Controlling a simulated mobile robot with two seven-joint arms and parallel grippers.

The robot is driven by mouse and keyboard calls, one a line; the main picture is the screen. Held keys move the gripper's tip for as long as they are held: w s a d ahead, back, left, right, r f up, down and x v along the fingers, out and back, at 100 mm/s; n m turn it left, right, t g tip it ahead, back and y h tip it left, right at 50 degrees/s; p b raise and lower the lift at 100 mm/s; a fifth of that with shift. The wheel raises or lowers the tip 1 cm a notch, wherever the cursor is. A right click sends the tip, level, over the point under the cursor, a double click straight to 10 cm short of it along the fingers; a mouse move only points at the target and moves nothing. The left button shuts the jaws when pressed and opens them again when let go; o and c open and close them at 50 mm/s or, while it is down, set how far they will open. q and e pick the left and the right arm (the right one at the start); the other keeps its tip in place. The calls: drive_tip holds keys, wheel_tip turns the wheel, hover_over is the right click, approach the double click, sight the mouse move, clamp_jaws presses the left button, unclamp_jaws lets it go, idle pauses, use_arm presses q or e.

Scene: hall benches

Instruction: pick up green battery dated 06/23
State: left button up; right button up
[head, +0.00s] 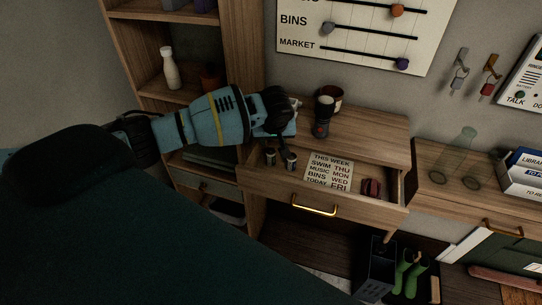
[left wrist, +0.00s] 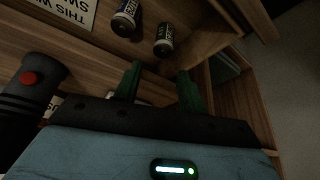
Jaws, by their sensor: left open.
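The left one (head: 270,156) looks greenish in the left wrist view (left wrist: 164,42); the other battery (head: 291,160) is darker and closer to the card, and also shows in the left wrist view (left wrist: 124,20). Their printed labels are too small to read, so I cannot tell a date. My left gripper (head: 280,146) is open and empty, just above and behind the batteries. In the left wrist view its two green fingers (left wrist: 159,75) point towards the greenish battery, apart from it. My right gripper is not in view.
A shelf with a white bottle (head: 169,68) is left.

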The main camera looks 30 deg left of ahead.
sight(271, 150)
use_arm(q)
drive_tip(key=x, duration=0.3)
drive_tip(key=b+x, duration=0.1)
drive_tip(key=x, duration=0.3)
drive_tip(key=shift+s+f, duration=0.1)
drive_tip(key=shift+s, duration=0.15)
drive_tip(key=shift+c, duration=0.3)
drive_tip(key=c, duration=0.8)
